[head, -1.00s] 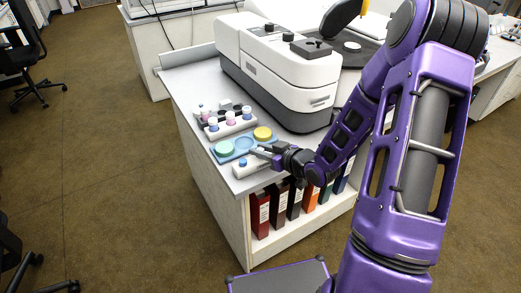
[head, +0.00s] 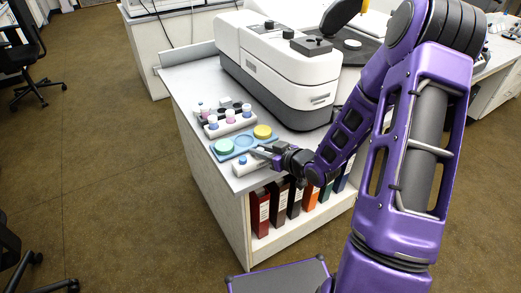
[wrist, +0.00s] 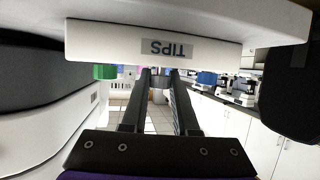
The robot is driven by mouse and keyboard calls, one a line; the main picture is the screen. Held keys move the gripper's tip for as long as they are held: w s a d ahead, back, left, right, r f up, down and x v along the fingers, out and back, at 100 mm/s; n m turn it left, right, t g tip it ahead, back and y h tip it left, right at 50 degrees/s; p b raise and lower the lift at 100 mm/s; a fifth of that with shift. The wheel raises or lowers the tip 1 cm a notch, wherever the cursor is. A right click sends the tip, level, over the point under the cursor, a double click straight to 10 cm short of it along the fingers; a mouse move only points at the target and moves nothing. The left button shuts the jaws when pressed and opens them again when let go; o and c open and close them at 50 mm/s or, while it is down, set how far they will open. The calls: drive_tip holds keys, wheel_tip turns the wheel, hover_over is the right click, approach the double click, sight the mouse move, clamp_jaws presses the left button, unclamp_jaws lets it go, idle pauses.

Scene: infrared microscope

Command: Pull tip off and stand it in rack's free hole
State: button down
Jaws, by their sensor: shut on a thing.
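A white rack labelled TIPS (wrist: 150,45) fills the top of the wrist view, where the picture is upside down. It seems to be the small white block (head: 247,171) at the near edge of the bench in the head view. A green piece (wrist: 105,72) and a blue piece (wrist: 206,78) show at its two ends; the blue one also shows in the head view (head: 241,160). My gripper (head: 259,150) is low beside the rack. Its fingers (wrist: 160,76) are shut on a small grey piece (wrist: 160,82), apparently the tip. The free hole is hidden.
A blue tray (head: 244,142) with a green disc and a yellow disc lies just behind the rack. Behind it stands a block of capped vials (head: 230,124). The large white microscope (head: 280,70) stands at the back. The bench's front edge is close to my gripper.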

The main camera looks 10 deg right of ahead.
drive_tip(key=shift+f, duration=0.1)
drive_tip(key=shift+c, duration=1.2)
unclamp_jaws()
drive_tip(key=shift+r+p, duration=2.8)
drive_tip(key=shift+r, duration=0.75)
drive_tip(key=shift+w, duration=0.1)
